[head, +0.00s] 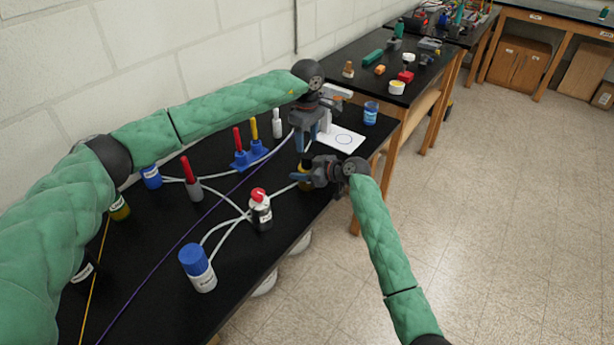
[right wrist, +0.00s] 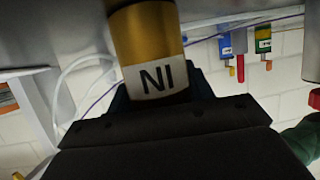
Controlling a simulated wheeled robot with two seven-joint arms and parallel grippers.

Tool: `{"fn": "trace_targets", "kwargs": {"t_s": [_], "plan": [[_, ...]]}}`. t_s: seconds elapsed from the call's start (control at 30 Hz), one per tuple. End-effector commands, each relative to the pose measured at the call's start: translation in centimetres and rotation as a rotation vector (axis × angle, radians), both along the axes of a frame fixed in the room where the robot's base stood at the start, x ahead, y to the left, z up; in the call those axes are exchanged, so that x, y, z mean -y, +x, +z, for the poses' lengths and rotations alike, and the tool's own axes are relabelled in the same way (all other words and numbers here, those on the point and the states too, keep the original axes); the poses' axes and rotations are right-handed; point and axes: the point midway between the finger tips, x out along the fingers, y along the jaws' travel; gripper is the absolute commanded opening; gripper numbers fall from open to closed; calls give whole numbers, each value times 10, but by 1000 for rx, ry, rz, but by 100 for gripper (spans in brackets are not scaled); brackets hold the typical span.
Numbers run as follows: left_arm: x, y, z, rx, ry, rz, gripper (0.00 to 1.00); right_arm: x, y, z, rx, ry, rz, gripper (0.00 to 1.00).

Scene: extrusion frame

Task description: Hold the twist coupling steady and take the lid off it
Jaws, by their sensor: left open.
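The twist coupling (head: 305,183) appears to be the gold cylinder near the far right edge of the black table, largely hidden by my right gripper in the head view. In the right wrist view its gold body (right wrist: 148,35) has a white band with dark letters; its ends are out of frame, so I cannot make out the lid. My right gripper (head: 302,177) comes in from the side, its dark fingers against both sides of the coupling. My left gripper (head: 308,142) is open, pointing down just above and behind the right gripper, with nothing visible between its fingers.
A blue rack (head: 250,155) stands farther back.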

Motion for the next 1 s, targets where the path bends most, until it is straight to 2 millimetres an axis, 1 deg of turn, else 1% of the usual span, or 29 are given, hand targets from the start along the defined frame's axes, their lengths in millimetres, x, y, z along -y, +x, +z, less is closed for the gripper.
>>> {"fn": "trace_targets", "kwargs": {"t_s": [0.03,0.07,0.1,0.17,0.2,0.23,0.37,0.4,0.57,0.7,0.8,1.0], "plan": [[0,0,0,0,0,0,51,0,0,0,0,0,0,36],[0,0,0,0,0,0,51,0,0,0,0,0,0,30],[0,0,0,0,0,0,51,0,0,0,0,0,0,22],[0,0,0,0,0,0,51,0,0,0,0,0,0,11],[0,0,0,0,0,0,43,0,0,0,0,0,0,3],[0,0,-1,-1,0,0,42,0,0,0,0,0,0,0],[5,-4,-7,-13,-14,0,42,0,0,0,0,0,0,0],[7,-4,-6,-13,-23,27,42,0,0,0,0,0,0,0],[4,0,1,-3,-15,180,42,0,0,0,0,0,0,0],[1,1,2,-2,-4,304,42,0,0,0,0,0,0,0],[1,1,2,-2,1,362,42,0,0,0,0,0,0,0],[0,1,-4,-2,1,396,42,0,0,0,0,0,0,0]]}}
